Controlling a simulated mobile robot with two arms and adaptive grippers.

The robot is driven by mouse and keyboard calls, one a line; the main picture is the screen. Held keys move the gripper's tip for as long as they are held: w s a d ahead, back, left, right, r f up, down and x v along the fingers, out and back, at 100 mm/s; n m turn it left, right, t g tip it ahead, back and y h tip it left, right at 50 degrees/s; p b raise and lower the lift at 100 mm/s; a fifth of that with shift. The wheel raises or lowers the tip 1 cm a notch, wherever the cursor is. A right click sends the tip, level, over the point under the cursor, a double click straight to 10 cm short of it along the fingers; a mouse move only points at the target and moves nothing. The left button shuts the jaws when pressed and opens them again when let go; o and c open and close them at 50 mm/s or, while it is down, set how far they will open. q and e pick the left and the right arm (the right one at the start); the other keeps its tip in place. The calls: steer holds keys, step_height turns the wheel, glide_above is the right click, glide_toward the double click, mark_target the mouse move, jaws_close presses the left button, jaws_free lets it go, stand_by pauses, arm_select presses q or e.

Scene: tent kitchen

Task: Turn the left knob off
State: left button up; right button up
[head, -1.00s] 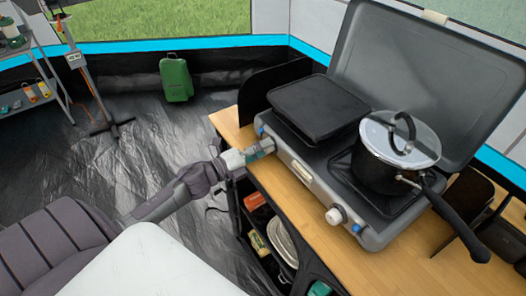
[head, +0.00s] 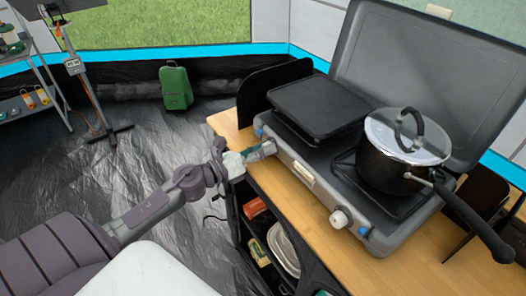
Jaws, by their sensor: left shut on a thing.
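The camping stove (head: 312,178) stands open on the wooden counter, with its lid raised behind it. My left gripper (head: 267,149) is at the left end of the stove's front panel, reaching in from the left. The white right knob (head: 340,218) is in plain view at the right of the front panel. My right gripper is out of view.
A black griddle (head: 320,108) covers the left burner. A lidded pot (head: 397,160) sits on the right burner, its long handle pointing to the lower right. The wooden counter (head: 290,205) is bare in front of the stove. Plates (head: 283,250) stand on the shelf below.

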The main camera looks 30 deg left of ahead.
arm_select(q)
steer(key=shift+f, duration=0.2)
stand_by(0.4)
steer(key=o, duration=1.2)
steer(key=shift+r, duration=0.1)
steer(key=shift+c, duration=0.2)
steer(key=shift+s, duration=0.15)
steer(key=v, duration=1.1)
steer(key=shift+s+a, duration=0.2)
steer(key=shift+s, duration=0.15)
